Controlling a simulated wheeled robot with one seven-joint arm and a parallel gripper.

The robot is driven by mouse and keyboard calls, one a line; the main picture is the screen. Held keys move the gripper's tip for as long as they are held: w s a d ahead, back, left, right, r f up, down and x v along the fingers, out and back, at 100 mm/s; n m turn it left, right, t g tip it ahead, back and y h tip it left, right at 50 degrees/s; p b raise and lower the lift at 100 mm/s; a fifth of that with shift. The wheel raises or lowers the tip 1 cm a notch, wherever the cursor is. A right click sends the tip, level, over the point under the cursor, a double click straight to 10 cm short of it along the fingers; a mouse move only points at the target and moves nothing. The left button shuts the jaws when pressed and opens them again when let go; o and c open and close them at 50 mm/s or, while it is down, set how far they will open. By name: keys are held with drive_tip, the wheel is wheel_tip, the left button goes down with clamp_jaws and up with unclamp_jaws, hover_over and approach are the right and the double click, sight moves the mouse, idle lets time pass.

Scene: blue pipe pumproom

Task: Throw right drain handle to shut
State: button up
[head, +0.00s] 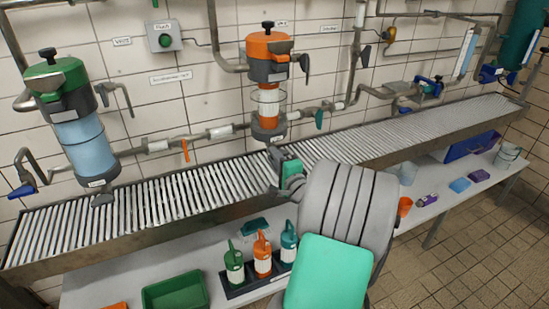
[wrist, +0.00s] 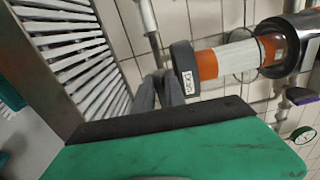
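The right filter vessel (head: 268,90) has an orange top and a dark base marked Drain; that base (wrist: 184,72) shows at close range in the wrist view. My gripper (head: 276,160) is right under this base, in front of the slatted trough. In the wrist view its grey fingertips (wrist: 160,90) reach up beside the Drain label. The right drain handle is not clearly seen; the gripper and hand cover the spot under the base. I cannot make out a gap between the fingers or whether they hold anything.
The slatted metal trough (head: 160,202) runs below the vessels. A green-topped vessel (head: 78,120) stands at left. An orange lever (head: 185,150) and a green lever (head: 319,119) sit on the wall pipe. Bottles (head: 262,255) stand on the lower shelf.

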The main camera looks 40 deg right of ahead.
drive_tip(key=o, duration=0.3)
drive_tip(key=v, duration=0.7)
drive_tip(key=shift+s+a, duration=0.2)
drive_tip(key=shift+s, duration=0.2)
